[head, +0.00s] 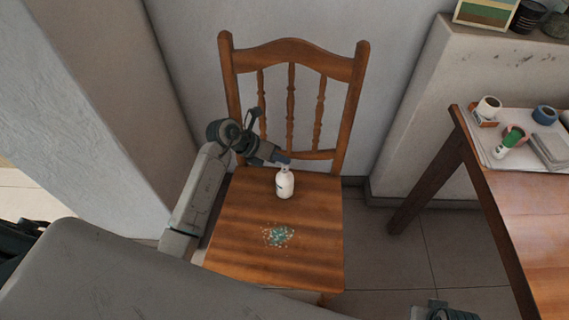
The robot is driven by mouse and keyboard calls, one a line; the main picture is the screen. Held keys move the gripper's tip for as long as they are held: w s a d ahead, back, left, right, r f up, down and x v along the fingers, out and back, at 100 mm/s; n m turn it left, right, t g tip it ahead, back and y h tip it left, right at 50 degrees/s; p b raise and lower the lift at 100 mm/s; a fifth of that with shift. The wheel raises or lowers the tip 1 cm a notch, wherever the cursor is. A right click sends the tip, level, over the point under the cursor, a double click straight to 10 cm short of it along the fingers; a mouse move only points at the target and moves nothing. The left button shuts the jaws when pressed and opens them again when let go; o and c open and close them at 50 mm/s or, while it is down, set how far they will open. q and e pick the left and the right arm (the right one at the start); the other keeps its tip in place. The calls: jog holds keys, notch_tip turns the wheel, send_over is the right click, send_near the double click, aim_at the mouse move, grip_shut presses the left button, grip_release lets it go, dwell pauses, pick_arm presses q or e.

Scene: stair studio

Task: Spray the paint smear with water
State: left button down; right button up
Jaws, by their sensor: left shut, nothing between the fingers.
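A white bottle (285,185) stands upright on the seat of a wooden chair (232,232), towards its back. The paint smear (278,235), a speckled blue-green and whitish patch, lies on the seat in front of the bottle. My left gripper (280,160) is shut and empty at the bottle's top, and its arm comes in along the left side of the chair. The gripper overlaps the bottle's top in the picture, so I cannot tell whether they touch. My right gripper's fingers are not in view; only a dark part of my right arm shows at the bottom edge.
A wooden table (540,235) stands at the right with a white tray (490,150) holding a cup (489,108), a green-and-white item (508,141) and other small things. A wall closes off the back, and a pillar stands at the left. Tiled floor is free between chair and table.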

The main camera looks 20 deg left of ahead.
pick_arm(q)
jog(key=shift+f+b, duration=0.3)
jog(key=shift+f, duration=0.2)
jog(key=shift+r, duration=0.1)
dwell(0.3)
jog(key=shift+r+p, duration=0.85)
notch_tip(320, 180, up, 6)
jog(key=p, duration=0.5)
dwell(0.6)
